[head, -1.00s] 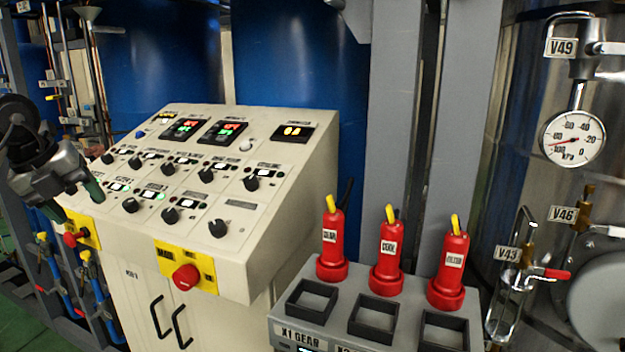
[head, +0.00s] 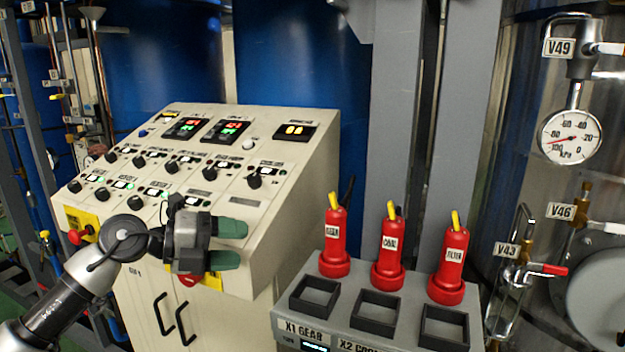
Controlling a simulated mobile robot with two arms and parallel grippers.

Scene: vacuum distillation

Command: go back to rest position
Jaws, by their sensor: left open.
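My left gripper (head: 231,245) is in the head view, in front of the lower right part of the control console (head: 290,210). Its arm comes in from the lower left. Its two green fingertips are apart, point right and have nothing between them. It partly hides the right yellow plate with its red button (head: 187,281) and some of the lower knobs. My right gripper is not in view.
Three red plugs labelled GEAR (head: 334,240), COOL (head: 391,252) and FILTER (head: 452,263) stand on a grey box (head: 290,322) with black square sockets. A pressure gauge (head: 571,137) and valve V43 (head: 520,270) are at the right. Grey posts (head: 390,100) stand behind.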

